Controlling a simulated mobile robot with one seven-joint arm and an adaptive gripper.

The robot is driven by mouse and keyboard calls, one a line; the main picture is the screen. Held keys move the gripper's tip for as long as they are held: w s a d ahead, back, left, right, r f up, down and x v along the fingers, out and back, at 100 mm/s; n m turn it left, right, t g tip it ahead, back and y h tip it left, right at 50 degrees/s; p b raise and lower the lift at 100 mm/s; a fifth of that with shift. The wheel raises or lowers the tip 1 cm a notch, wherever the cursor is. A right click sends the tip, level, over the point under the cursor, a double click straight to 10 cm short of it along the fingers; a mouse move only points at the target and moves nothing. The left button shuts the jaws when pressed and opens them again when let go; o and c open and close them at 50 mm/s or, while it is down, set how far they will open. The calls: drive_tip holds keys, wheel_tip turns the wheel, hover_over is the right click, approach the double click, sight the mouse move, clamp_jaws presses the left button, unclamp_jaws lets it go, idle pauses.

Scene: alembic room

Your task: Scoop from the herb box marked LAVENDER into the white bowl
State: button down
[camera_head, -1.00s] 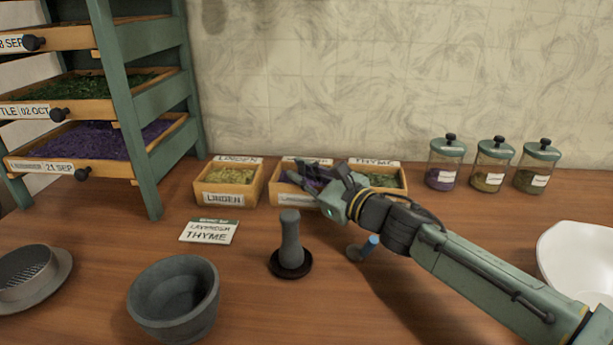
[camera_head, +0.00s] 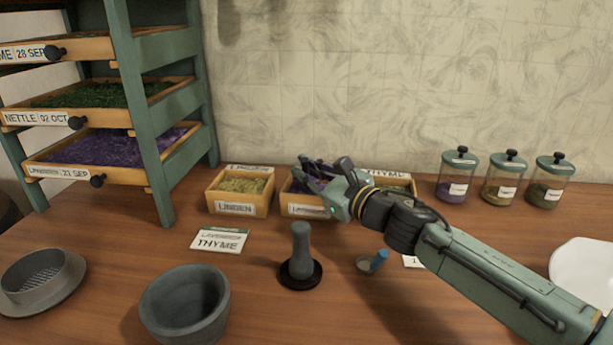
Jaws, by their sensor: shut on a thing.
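The lavender box (camera_head: 301,210) is a small wooden box of purple herb, between two other herb boxes at the back of the table. Its label is partly covered. My gripper (camera_head: 318,175) is over this box, its dark fingers low against the purple herb. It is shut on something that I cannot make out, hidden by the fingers. The white bowl (camera_head: 586,275) stands at the right edge, partly cut off by the frame. A small scoop-like tool (camera_head: 374,262) with a blue handle lies on the table below my arm.
The linden box (camera_head: 238,209) stands left of the lavender; the thyme box (camera_head: 400,186) is right, partly behind my arm. Three lidded jars (camera_head: 502,180) stand at back right. A pestle (camera_head: 301,255), a grey mortar (camera_head: 186,305) and a sieve (camera_head: 40,285) stand in front. A drawer rack (camera_head: 150,110) rises left.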

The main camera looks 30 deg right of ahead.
drive_tip(key=shift+r+p, duration=1.25)
drive_tip(key=shift+r, duration=1.5)
